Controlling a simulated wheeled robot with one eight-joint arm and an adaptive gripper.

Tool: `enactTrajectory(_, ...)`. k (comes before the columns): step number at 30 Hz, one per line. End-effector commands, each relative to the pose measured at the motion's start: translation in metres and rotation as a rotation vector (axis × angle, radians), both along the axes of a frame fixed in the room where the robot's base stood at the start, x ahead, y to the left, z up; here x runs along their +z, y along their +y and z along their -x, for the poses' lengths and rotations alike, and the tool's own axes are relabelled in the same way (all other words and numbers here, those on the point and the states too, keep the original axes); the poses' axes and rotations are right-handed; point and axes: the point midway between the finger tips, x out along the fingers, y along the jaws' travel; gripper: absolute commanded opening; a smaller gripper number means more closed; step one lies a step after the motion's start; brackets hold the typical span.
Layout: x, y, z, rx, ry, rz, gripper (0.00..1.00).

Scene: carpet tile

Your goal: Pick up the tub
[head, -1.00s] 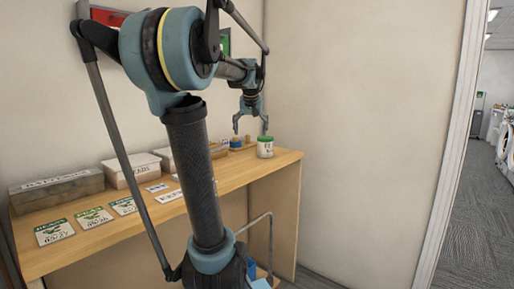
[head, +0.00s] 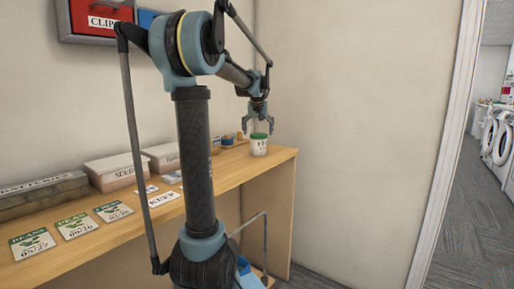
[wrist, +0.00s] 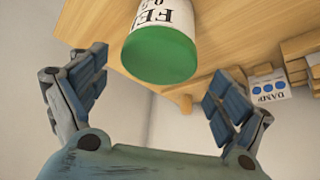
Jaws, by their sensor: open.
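The tub (head: 259,145) is white with a green lid and stands upright near the right end of the wooden shelf top. In the wrist view the tub (wrist: 160,52) shows its green lid and black lettering, upside down in the picture, beyond and between the fingers. My gripper (head: 258,124) is open and empty, just above the tub in the head view. In the wrist view my gripper's two blue-padded fingers (wrist: 158,95) are spread wide, and the tub does not appear to be held.
The wooden shelf top (head: 225,178) also bears seed packets (head: 75,226), a keep card (head: 165,199), lidded boxes (head: 112,170) and a long grey box (head: 40,195) to the left. A box with blue dots (wrist: 264,88) is near the right finger. A wall stands behind.

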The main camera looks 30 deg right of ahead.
Motion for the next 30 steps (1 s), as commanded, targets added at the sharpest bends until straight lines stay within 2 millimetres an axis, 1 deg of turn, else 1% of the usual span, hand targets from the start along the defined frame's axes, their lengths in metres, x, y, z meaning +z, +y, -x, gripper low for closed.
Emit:
enactTrajectory(1,-0.006,-0.002,-0.003,0.000,0.000,0.000,0.90)
enactTrajectory(3,-0.013,-0.005,-0.006,0.000,0.000,0.000,0.90)
enactTrajectory(11,-0.027,-0.009,-0.011,-0.001,0.000,0.000,0.90)
enactTrajectory(18,-0.056,-0.017,-0.020,-0.001,0.000,0.000,0.90)
enactTrajectory(21,-0.064,-0.020,-0.024,-0.001,0.000,0.000,0.90)
enactTrajectory(24,-0.068,-0.021,-0.026,-0.001,0.000,0.000,0.90)
enactTrajectory(30,-0.068,-0.021,-0.026,-0.001,0.000,0.000,0.90)
